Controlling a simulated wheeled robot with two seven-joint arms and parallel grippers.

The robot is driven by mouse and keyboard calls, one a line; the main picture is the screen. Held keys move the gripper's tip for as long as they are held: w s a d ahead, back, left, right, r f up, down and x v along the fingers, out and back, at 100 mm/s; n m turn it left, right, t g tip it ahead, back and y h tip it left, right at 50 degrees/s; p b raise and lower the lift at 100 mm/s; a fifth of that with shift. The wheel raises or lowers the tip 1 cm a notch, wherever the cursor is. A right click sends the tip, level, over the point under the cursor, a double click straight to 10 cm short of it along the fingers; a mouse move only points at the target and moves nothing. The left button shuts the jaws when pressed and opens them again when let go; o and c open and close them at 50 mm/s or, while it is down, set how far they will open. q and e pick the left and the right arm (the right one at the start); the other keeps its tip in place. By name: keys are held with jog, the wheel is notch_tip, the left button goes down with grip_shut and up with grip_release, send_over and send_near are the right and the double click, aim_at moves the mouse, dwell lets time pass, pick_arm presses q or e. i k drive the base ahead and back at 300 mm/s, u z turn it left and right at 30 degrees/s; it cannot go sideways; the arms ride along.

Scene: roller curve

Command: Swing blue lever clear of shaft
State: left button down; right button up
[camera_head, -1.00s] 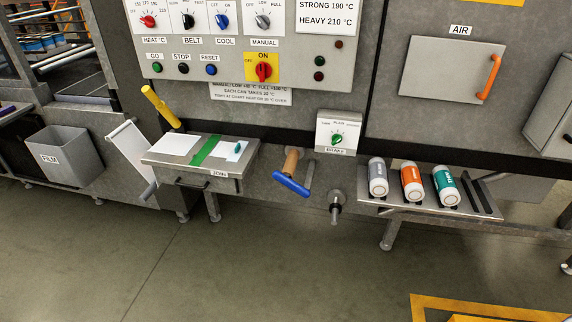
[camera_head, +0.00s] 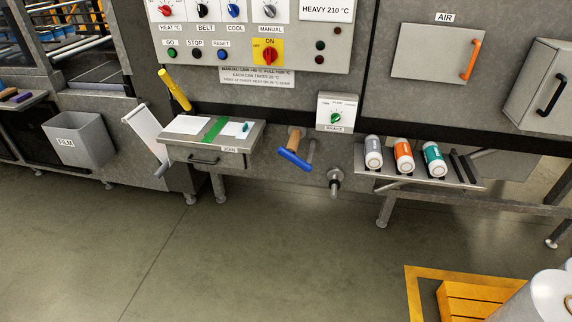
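The blue lever (camera_head: 295,159) is a short bar below the control panel, slanting down to the right, at the lower end of a tan cylindrical part (camera_head: 295,140). A grey metal shaft stub (camera_head: 335,182) sticks out of the machine front to the right of the lever, a small gap away from it in the picture. A thin grey upright piece (camera_head: 310,152) shows right beside the lever; what it belongs to is unclear. Neither of my grippers is in view.
A JOIN drawer table (camera_head: 203,159) is left of the lever and a shelf with cans (camera_head: 423,180) is right. A FILM bin (camera_head: 82,144) stands far left. A yellow-marked pallet (camera_head: 470,300) and white roll (camera_head: 548,300) are at lower right. The floor in front is clear.

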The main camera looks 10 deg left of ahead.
aim_at(297, 160)
jog(key=z, duration=0.65)
jog(key=i, duration=1.5)
jog(key=u, duration=0.8)
jog(key=i, duration=0.7)
jog(key=u, duration=0.5)
